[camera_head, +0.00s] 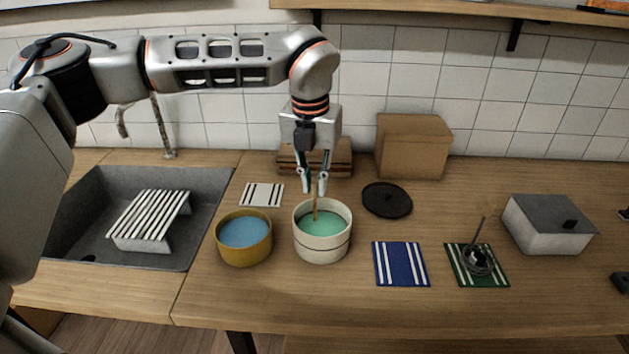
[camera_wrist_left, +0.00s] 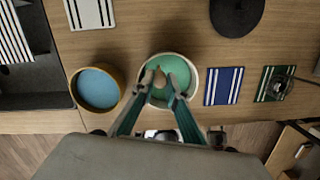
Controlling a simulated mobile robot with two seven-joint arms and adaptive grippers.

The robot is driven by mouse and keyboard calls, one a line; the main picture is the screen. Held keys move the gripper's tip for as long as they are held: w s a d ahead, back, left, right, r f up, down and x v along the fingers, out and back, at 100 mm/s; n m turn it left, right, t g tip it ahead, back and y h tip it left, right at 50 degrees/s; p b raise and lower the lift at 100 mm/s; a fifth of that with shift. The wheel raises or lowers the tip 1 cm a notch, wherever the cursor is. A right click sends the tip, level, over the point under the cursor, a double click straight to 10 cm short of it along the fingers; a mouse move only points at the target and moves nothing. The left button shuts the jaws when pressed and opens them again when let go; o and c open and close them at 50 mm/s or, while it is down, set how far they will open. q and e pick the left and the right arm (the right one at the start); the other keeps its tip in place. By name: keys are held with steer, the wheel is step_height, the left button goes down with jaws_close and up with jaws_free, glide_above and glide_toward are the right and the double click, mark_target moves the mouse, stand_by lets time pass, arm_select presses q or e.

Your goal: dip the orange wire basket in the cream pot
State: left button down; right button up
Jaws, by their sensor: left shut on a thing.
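The cream pot (camera_head: 322,247) stands on the counter with green liquid (camera_head: 330,225) inside. It also shows in the left wrist view (camera_wrist_left: 194,80). My left gripper (camera_head: 315,188) is above the pot, pointing down, shut on an upright orange-tan handle (camera_head: 314,207). The handle goes down into the pot; the basket part of the orange wire basket is not visible, and the liquid and pot wall hide the handle's lower end. In the left wrist view the fingertips (camera_wrist_left: 159,84) are over the pot around the handle. My right gripper is not in view.
A mustard pot (camera_head: 244,255) with blue liquid stands close left of the cream pot. A black lid (camera_head: 387,200), a blue striped cloth (camera_head: 400,264) and a dark wire basket (camera_head: 479,262) on a green cloth lie right. The sink (camera_head: 75,240) is far left.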

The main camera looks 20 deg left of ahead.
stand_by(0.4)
arm_select(q)
steer(key=shift+r+p, duration=1.85)
steer(key=shift+r, duration=0.7)
steer(key=shift+r+p, duration=0.85)
steer(key=shift+r, duration=0.4)
steer(key=shift+r+p, duration=0.35)
steer(key=shift+r, duration=0.6)
steer(key=shift+r+p, duration=0.15)
steer(key=shift+p, duration=0.2)
